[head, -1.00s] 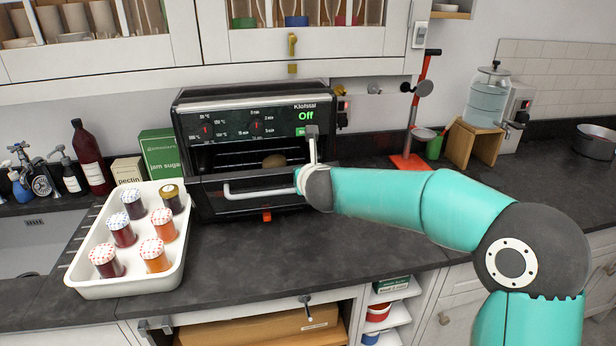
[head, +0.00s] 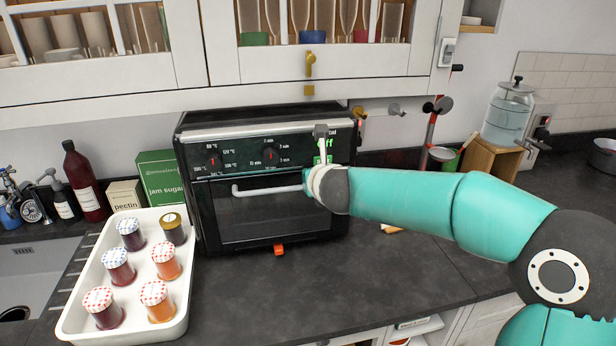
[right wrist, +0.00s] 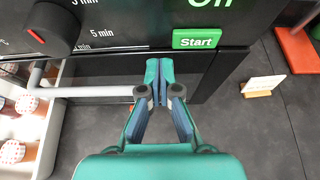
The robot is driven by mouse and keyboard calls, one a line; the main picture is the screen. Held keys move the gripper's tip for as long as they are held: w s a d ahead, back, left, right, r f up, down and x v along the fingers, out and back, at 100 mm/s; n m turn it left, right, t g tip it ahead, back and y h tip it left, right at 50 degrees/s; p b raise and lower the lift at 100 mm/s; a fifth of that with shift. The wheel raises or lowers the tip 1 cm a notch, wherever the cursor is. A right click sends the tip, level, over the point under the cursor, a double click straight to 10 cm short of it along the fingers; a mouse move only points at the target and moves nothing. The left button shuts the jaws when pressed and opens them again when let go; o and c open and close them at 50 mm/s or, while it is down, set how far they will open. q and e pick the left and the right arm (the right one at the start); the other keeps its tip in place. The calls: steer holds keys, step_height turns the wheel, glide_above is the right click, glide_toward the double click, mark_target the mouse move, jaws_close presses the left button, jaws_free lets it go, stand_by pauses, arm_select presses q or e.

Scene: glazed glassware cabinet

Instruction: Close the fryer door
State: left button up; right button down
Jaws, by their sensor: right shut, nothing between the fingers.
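The black fryer (head: 195,225) stands on the dark counter under the wall cabinet. Its glass door (head: 270,217) is upright and looks flush with the front, with a white bar handle (head: 262,191) across its top. My right gripper (head: 308,180) is at the door's upper right, by the handle's right end. In the right wrist view its fingers (right wrist: 158,75) are together and empty, at the black front below the green Start button (right wrist: 197,38). I cannot tell whether they touch it. My left gripper is not in view.
A white tray (head: 185,318) with several jars stands left of the fryer. A green jam sugar box (head: 158,176) and bottles are behind it. A small standing card (right wrist: 262,84) is right of the fryer.

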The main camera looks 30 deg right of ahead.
steer(key=shift+s+d+r, duration=0.1)
steer(key=shift+s+d, duration=0.05)
steer(key=shift+d, duration=0.05)
step_height(320, 180, up, 9)
steer(key=s+a+p, duration=0.1)
steer(key=s+p, duration=0.1)
steer(key=p, duration=0.2)
steer(key=shift+r+p, duration=0.2)
steer(key=shift+p, duration=0.1)
